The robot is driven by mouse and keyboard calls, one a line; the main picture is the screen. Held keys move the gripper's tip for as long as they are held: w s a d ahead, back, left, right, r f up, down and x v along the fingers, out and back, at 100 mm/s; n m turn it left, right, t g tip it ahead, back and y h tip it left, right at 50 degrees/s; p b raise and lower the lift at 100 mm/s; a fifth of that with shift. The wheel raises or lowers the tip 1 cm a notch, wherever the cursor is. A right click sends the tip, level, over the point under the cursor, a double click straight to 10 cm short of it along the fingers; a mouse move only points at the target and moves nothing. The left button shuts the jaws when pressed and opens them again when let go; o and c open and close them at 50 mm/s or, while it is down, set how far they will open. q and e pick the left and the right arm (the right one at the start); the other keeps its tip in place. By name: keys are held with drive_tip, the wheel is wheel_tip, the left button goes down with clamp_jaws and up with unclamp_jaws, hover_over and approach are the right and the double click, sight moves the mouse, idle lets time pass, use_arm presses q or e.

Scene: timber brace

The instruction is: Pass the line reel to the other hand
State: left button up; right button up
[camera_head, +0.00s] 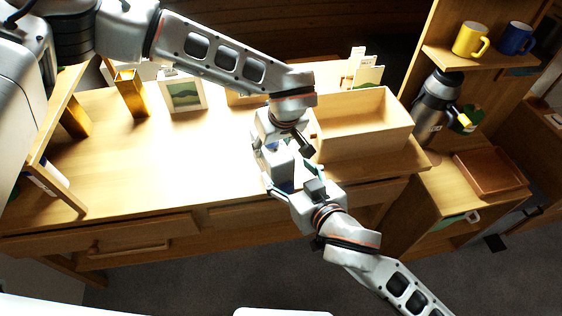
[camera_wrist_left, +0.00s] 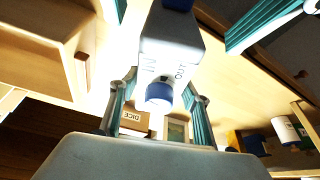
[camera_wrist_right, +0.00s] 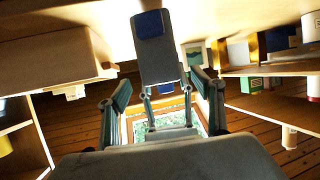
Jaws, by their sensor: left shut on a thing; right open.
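The line reel, a grey-white boxy body with blue parts (camera_head: 281,164), is between my two grippers, above the desk's front edge. My left gripper (camera_head: 282,150) comes down from above and is shut on it. The left wrist view shows the reel (camera_wrist_left: 172,48) with dark lettering and a round blue part. My right gripper (camera_head: 294,178) comes from below, open, its fingers at either side of the reel's lower end. In the right wrist view the reel (camera_wrist_right: 160,60) stands ahead between the right fingers (camera_wrist_right: 162,95). Whether they touch it is hard to tell.
The wooden desk (camera_head: 120,190) has an open wooden box (camera_head: 365,140) just right of the grippers. A framed picture (camera_head: 183,92) and a wooden holder (camera_head: 131,92) stand at the back. A flask (camera_head: 432,105) and a brown tray (camera_head: 490,172) are further right. The desk's left middle is clear.

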sight(279, 161)
drive_tip(key=x, duration=0.6)
drive_tip(key=shift+w+a+f, duration=0.1)
drive_tip(key=shift+w, duration=0.2)
drive_tip(key=shift+c, duration=0.4)
drive_tip(key=c, duration=1.3)
use_arm(q)
drive_tip(key=o, duration=1.6)
